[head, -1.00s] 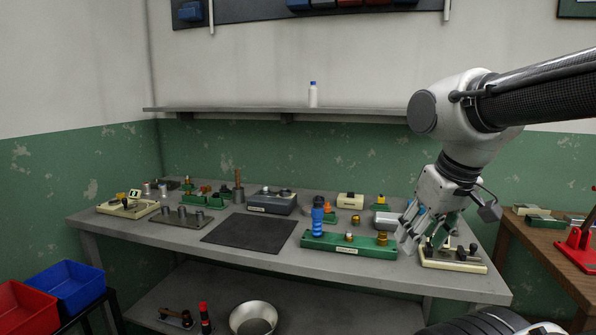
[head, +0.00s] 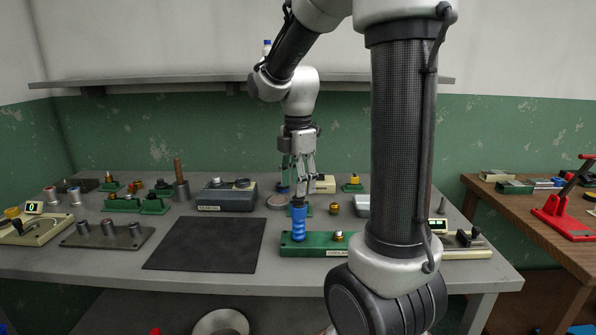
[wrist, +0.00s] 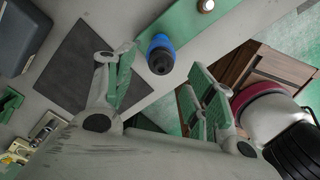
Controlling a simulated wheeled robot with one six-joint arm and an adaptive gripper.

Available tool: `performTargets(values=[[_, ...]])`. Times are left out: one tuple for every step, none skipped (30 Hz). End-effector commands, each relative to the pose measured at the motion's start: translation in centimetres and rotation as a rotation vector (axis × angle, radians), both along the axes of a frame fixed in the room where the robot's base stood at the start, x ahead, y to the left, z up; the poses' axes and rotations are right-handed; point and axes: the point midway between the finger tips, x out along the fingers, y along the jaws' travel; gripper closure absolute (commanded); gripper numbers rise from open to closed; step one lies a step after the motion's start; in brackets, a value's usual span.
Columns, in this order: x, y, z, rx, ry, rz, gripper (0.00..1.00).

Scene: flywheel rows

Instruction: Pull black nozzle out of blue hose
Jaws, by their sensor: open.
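The blue hose (head: 298,224) stands upright on a green base (head: 330,251) on the grey bench. In the wrist view the hose (wrist: 158,43) is seen from above, with the round black nozzle (wrist: 160,63) in its top end. My gripper (head: 298,190) is above the hose, pointing down, with its fingers apart. In the wrist view the open, empty gripper (wrist: 161,80) has green-padded fingers left and right of the nozzle, with gaps on both sides. I cannot tell how far the fingertips are above the nozzle.
A dark mat (head: 205,243) lies clear to the left. A grey box (head: 226,196) and small parts stand behind. My arm hides part of the bench's right side.

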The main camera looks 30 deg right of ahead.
Motion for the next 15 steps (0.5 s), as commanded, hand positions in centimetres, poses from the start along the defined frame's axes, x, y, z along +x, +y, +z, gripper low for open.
performTargets(values=[[0.0,0.0,-0.9,0.0,0.004,0.0,0.45],[-0.1,0.0,-1.4,0.0,0.005,-0.001,0.45],[-0.1,0.0,-2.0,0.0,0.003,-0.001,0.45],[-0.1,0.0,-2.4,0.0,0.003,-0.001,0.45],[0.0,0.0,-2.8,0.0,0.003,-0.001,0.45],[-0.1,0.0,-3.3,0.0,0.003,-0.001,0.45],[-0.1,0.0,-3.6,0.0,0.003,-0.001,0.45],[0.0,0.0,-3.8,0.0,0.002,-0.002,0.45],[0.0,0.0,-4.1,0.0,0.001,-0.002,0.45],[0.0,0.0,-4.2,0.0,0.0,-0.002,0.45],[0.0,0.0,-4.3,0.0,0.0,-0.002,0.45],[0.0,0.0,-4.4,0.0,0.0,-0.002,0.45],[0.0,0.0,-4.5,0.0,-0.001,-0.002,0.45],[0.0,0.0,-4.5,0.0,-0.001,-0.002,0.45],[0.0,0.0,-4.5,0.0,-0.001,-0.002,0.45]])
